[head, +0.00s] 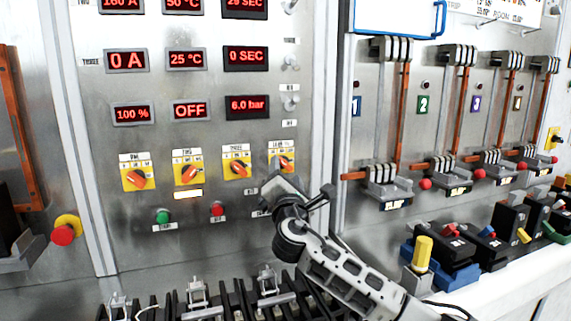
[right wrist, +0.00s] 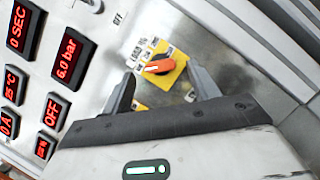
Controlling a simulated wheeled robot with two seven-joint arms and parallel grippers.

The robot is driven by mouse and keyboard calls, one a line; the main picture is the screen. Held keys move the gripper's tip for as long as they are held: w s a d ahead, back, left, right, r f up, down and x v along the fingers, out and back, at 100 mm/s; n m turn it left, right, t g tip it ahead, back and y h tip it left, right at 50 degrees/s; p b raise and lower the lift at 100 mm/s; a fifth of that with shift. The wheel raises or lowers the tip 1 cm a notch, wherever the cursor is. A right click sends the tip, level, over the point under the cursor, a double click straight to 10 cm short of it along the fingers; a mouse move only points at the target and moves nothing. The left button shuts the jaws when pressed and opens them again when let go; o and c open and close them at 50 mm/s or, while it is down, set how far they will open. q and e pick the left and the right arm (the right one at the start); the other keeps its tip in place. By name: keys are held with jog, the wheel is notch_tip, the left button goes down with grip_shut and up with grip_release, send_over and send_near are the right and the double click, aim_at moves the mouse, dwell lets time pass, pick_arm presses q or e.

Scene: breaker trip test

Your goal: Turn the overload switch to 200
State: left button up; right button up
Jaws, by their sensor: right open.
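A row of yellow-plated rotary switches with orange knobs runs along the lower panel. The rightmost one (head: 287,161), its label too small to read surely, is partly covered by my right gripper (head: 281,177). In the right wrist view this orange knob on its yellow plate (right wrist: 158,66) lies between the two open fingers of my right gripper (right wrist: 161,74). The fingers stand on either side of the knob with gaps and hold nothing. The knob's dial numbers are too small to read. My left gripper is not in view.
Other rotary switches (head: 237,168) sit to the left. A green button (head: 163,216) and a red button (head: 217,209) are below. Red displays (head: 245,105) are above. Breaker columns (head: 385,175) stand at right, and a row of black terminals (head: 200,295) lies below the panel.

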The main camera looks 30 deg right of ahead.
aim_at(285, 164)
jog(key=shift+w+d+r, duration=0.25)
jog(key=shift+w+d, duration=0.1)
jog(key=shift+w, duration=0.25)
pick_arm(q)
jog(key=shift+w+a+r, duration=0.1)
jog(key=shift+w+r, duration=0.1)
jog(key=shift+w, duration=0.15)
pick_arm(e)
jog(key=shift+w+d+r, duration=0.1)
jog(key=shift+w+d, duration=0.2)
jog(key=shift+w, duration=0.3)
jog(key=c, duration=1)
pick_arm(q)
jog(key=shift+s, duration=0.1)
